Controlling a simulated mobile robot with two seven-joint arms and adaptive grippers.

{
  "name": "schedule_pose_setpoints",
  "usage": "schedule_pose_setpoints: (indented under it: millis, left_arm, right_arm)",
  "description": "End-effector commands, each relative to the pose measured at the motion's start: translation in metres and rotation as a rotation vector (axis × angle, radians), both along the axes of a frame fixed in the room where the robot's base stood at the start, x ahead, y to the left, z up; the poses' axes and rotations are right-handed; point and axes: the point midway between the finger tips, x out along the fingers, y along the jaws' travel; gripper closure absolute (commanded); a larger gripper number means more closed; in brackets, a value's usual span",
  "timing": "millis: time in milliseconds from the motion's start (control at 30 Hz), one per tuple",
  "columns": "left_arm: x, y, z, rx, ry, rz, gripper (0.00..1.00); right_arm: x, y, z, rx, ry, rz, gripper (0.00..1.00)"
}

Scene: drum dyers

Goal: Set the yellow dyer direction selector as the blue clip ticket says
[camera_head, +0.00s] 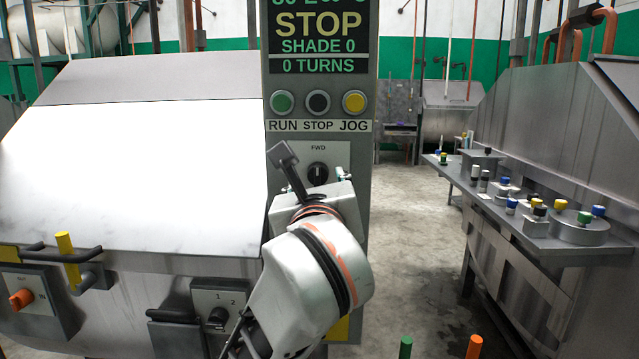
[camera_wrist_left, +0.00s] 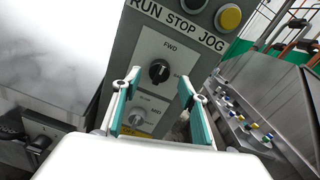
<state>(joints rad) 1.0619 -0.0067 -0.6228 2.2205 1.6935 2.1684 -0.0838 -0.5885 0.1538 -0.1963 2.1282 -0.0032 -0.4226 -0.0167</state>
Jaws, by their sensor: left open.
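The direction selector is a black round knob (camera_head: 317,173) under the FWD label on the grey control column. Its pale mark seems to point up toward FWD. It also shows in the left wrist view (camera_wrist_left: 158,72), between my fingers in the picture. My left gripper (camera_head: 311,163) is open and empty in front of the column; its teal-padded fingers also show in the left wrist view (camera_wrist_left: 160,78). I cannot tell how far they are from the knob. The blue clip ticket is not visible. My right gripper is not in view.
A display (camera_head: 318,38) reads STOP, SHADE 0, 0 TURNS. Below it are RUN, STOP and JOG buttons (camera_head: 318,102). A grey lower knob (camera_wrist_left: 137,117) lies under the selector. A large drum (camera_head: 140,170) stands left; a bench with several colored-capped jars (camera_head: 540,225) stands right.

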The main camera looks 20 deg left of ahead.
Motion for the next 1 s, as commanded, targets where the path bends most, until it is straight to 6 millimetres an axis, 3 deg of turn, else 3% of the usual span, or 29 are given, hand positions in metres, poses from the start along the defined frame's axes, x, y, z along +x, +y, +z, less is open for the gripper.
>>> schedule_pose_setpoints:
  millis: [200, 567, 733, 1000]
  left_arm:
    - [0.025, 0.009, -0.003, 0.002, 0.004, 0.003, 0.57]
    - [0.029, 0.011, 0.0, -0.001, -0.001, 0.002, 0.57]
    - [0.029, 0.011, 0.0, 0.0, 0.0, 0.002, 0.96]
    - [0.029, 0.011, 0.0, 0.011, 0.003, 0.002, 0.95]
  right_arm:
    - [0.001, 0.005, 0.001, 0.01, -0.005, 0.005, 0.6]
    - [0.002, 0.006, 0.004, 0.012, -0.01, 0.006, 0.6]
    - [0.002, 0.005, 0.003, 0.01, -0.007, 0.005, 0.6]
    - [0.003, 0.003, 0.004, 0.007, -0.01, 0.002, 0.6]
